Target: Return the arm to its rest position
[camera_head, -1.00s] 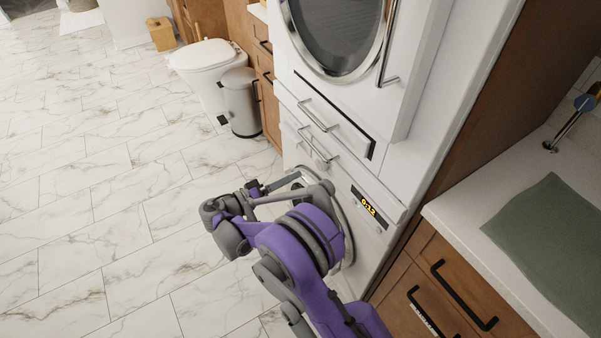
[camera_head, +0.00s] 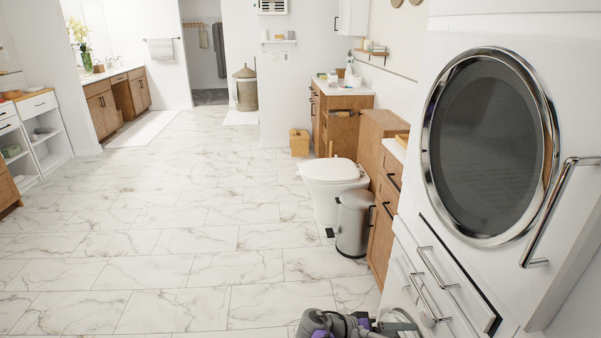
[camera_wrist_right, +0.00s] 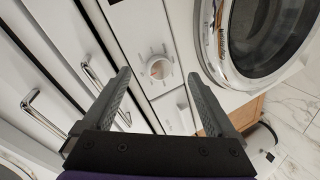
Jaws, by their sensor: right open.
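My right arm and gripper (camera_head: 388,324) show only at the bottom edge of the head view, in front of the white stacked laundry unit. In the right wrist view the gripper (camera_wrist_right: 160,76) has its two dark fingers wide apart with nothing between them. Beyond the fingers are a white panel with a round dial (camera_wrist_right: 159,67) and a round chrome-rimmed door (camera_wrist_right: 265,40). Most of the right arm is below the head view. My left gripper is in neither view.
The laundry unit's round dark door (camera_head: 488,148) and bar handles fill the right side close by. A metal bin (camera_head: 354,224) and a toilet (camera_head: 333,180) stand beyond it. The marble floor (camera_head: 170,240) at left and centre is clear.

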